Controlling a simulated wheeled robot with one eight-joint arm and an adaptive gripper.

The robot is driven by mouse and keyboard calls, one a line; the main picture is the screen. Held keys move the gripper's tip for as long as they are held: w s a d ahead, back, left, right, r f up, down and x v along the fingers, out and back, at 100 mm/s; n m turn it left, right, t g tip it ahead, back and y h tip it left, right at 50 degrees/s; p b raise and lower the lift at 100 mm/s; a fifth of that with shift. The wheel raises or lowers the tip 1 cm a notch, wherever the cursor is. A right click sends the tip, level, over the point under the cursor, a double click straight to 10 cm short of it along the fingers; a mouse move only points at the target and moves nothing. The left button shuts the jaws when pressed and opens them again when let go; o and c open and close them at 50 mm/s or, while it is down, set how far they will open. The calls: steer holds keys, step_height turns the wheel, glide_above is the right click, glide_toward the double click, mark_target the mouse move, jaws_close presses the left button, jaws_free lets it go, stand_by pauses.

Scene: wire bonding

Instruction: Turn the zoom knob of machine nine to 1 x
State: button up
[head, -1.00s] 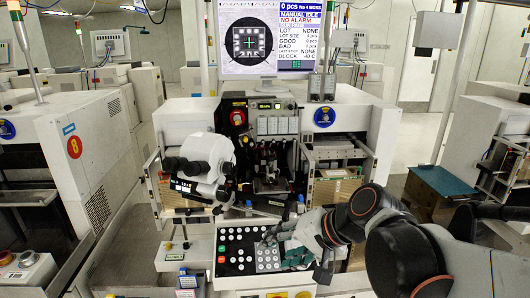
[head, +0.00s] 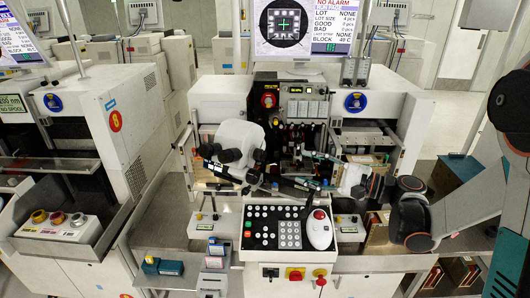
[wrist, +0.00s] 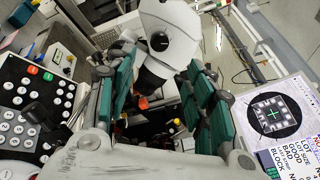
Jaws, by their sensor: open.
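The white microscope (head: 240,139) with black eyepieces stands at the front left of the machine ahead. In the wrist view its white body (wrist: 178,22) carries a round black knob (wrist: 159,43), which looks like the zoom knob; its markings are too small to read. My gripper (head: 318,158) is in front of the machine's middle, to the right of the microscope. In the wrist view my gripper (wrist: 160,78) has its teal fingers spread, with the microscope beyond and partly between them. Nothing is held. The knob cannot be made out in the head view.
The control panel (head: 262,240) with white buttons and a white mouse (head: 319,230) lies in front below my gripper. A monitor (head: 305,28) stands above the machine. A neighbouring machine (head: 100,130) marked 8 is at the left. Open floor shows at the right.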

mark_target(262, 155)
steer(key=b+x, duration=0.1)
steer(key=x, duration=1.2)
steer(key=shift+w+a, duration=0.15)
steer(key=shift+a, duration=0.15)
steer(key=c, duration=1.1)
